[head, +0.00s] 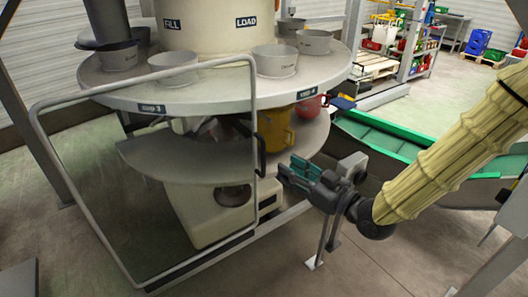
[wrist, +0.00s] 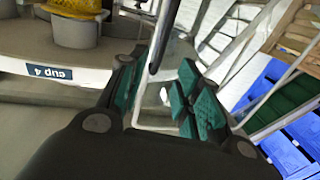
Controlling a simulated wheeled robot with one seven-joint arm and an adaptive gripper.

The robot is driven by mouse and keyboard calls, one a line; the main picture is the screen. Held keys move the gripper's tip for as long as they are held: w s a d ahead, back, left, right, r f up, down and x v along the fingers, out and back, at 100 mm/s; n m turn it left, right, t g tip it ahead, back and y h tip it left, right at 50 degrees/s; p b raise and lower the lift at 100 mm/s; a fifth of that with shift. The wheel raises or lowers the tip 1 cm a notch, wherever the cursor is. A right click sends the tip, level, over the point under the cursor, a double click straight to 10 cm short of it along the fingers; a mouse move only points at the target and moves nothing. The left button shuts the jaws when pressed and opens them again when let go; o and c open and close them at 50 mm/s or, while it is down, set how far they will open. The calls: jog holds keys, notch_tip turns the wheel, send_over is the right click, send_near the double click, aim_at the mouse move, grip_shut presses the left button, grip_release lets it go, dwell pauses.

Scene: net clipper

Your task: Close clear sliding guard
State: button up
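The clear sliding guard has a grey tubular frame (head: 142,88) in front of the round machine; its panel is too clear to make out. A dark upright handle (head: 261,152) is on the frame's right side. My gripper (head: 287,172) is open and empty, just right of the handle in the head view. In the wrist view, the teal-padded fingers of my gripper (wrist: 157,82) are spread apart. The black handle (wrist: 164,36) appears between them in the picture, near the tips. I cannot tell whether it lies within their reach.
The machine's round table (head: 215,92) carries several metal cups. Below it are a yellow cup (head: 275,130) and a red cup (head: 310,107). A green-edged conveyor (head: 375,137) stands behind my arm. Floor is clear at the lower right.

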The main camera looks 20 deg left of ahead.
jog(key=p, duration=0.3)
send_over(264, 174)
jog(key=shift+w+a+f, duration=0.1)
jog(key=shift+w+a, duration=0.05)
jog(key=shift+w, duration=0.15)
grip_shut()
